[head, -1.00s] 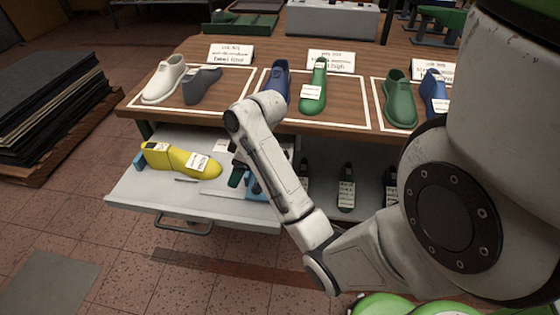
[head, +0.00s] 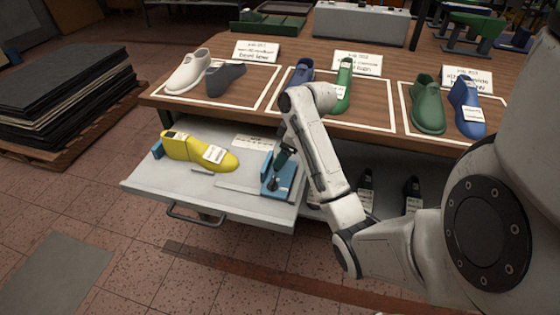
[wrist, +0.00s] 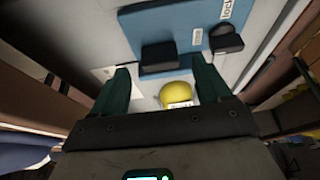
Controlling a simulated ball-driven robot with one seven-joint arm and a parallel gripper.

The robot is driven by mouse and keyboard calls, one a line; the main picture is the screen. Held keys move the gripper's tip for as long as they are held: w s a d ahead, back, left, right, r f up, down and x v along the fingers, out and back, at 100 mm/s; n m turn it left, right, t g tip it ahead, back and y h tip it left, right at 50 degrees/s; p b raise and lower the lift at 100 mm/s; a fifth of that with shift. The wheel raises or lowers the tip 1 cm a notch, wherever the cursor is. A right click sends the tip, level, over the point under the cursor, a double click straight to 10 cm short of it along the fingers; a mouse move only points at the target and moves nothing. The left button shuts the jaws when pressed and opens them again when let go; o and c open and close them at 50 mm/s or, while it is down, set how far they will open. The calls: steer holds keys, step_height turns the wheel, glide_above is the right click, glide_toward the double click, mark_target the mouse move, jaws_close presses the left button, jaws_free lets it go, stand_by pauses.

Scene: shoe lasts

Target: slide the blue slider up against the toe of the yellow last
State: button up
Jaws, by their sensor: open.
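In the wrist view the slider (wrist: 188,38) carries a black block (wrist: 160,56), a black knob (wrist: 226,40) and white labels. My gripper (head: 279,163) is at the slider, its dark green fingers pointing down. In the wrist view my gripper (wrist: 163,82) is open, with nothing held. Contact with the slider cannot be told.
A small blue block (head: 157,149) sits at the heel of the last. The drawer (head: 150,181) has free room in front of the last. The tabletop (head: 240,113) above holds several shoes and lasts. Dark lasts stand right of my arm. Stacked sheets (head: 65,95) lie at left.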

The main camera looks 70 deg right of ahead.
mark_target(277, 174)
steer(key=shift+x, duration=1.5)
steer(key=shift+r, duration=0.1)
jaws_close()
